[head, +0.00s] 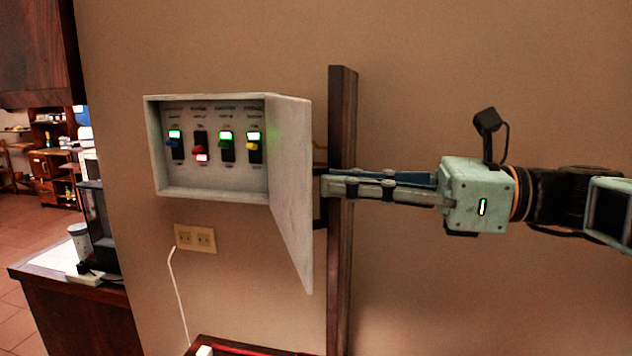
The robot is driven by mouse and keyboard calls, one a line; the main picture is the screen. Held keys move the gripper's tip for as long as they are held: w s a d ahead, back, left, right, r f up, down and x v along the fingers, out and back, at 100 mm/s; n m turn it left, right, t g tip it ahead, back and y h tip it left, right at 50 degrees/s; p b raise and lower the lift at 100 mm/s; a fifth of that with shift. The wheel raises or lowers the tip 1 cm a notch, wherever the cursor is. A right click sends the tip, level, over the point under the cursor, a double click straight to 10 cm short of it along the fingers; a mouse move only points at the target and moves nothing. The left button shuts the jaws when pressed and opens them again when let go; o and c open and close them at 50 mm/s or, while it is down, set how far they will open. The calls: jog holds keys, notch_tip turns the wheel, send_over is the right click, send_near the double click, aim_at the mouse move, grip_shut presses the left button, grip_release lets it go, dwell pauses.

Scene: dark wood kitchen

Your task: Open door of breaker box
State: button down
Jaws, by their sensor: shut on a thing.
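The breaker box (160,150) is a light grey metal box on the tan wall, with several switches and green and red lights inside. Its door (293,190) is hinged at the right side and stands open, swung out from the wall. My gripper (320,184) reaches in from the right, its fingers horizontal and close together at the outer face of the door. The fingertips are partly hidden behind the door, so what they hold there, likely the door's handle, is not clearly visible.
A dark wooden post (342,260) runs vertically just behind my fingers. An outlet (196,238) with a white cord is below the box. A dark counter (80,310) with a cup (80,240) stands at lower left. The wall to the right is bare.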

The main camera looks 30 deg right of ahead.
jog(key=shift+w+d+r, duration=0.2)
jog(key=shift+w+r, duration=0.1)
jog(key=c, duration=2.3)
grip_release()
jog(key=shift+o, duration=1.1)
jog(key=shift+w+f, duration=0.1)
jog(key=shift+w, duration=0.25)
jog(key=shift+o, duration=0.2)
jog(key=shift+f, duration=0.1)
jog(key=shift+a+f, duration=0.1)
